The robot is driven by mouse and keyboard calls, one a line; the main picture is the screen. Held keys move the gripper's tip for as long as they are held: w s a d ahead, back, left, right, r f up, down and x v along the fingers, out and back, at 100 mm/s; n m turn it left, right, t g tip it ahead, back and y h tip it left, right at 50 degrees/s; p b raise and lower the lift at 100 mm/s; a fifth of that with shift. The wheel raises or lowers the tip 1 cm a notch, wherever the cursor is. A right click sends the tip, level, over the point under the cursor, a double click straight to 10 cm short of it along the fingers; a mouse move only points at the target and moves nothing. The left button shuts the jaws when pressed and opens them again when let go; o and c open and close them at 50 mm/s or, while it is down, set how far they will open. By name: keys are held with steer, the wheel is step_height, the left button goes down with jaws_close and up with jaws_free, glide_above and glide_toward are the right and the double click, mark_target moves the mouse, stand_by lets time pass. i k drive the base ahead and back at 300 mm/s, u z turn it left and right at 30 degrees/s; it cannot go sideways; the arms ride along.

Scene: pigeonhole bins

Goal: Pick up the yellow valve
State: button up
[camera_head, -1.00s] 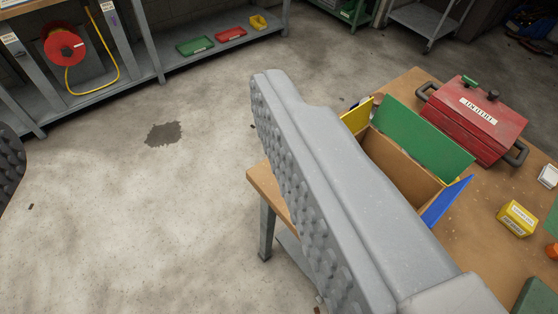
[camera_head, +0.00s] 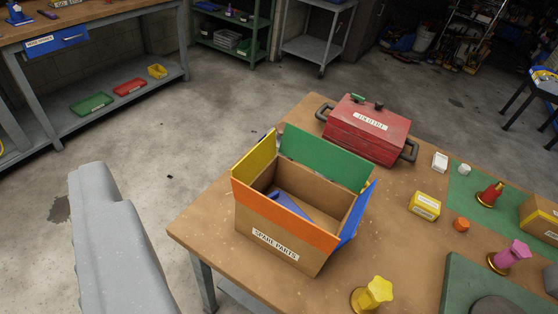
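The yellow valve (camera_head: 374,294) stands upright on the near part of the brown workbench, with a star-shaped knob on top; the frame's bottom edge cuts close under it. One grey finger of my gripper (camera_head: 115,250) shows at the left, well left of the valve and apart from it, over the floor in this view. No second finger shows beside it, and bare floor is seen to its left, so the gripper is spread open and holds nothing visible. The other finger is outside the frame.
A cardboard spare-parts box (camera_head: 270,232) with raised coloured flaps stands left of and behind the valve. A red toolbox (camera_head: 367,130), yellow carton (camera_head: 425,205), orange cap (camera_head: 461,224), pink valve (camera_head: 509,257), red valve (camera_head: 490,195) and green mat (camera_head: 462,283) are also on the bench.

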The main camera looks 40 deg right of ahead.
mark_target(363, 300)
steer(key=k, duration=0.5)
steer(key=z, duration=0.7)
steer(key=i, duration=0.2)
steer(key=z, duration=0.55)
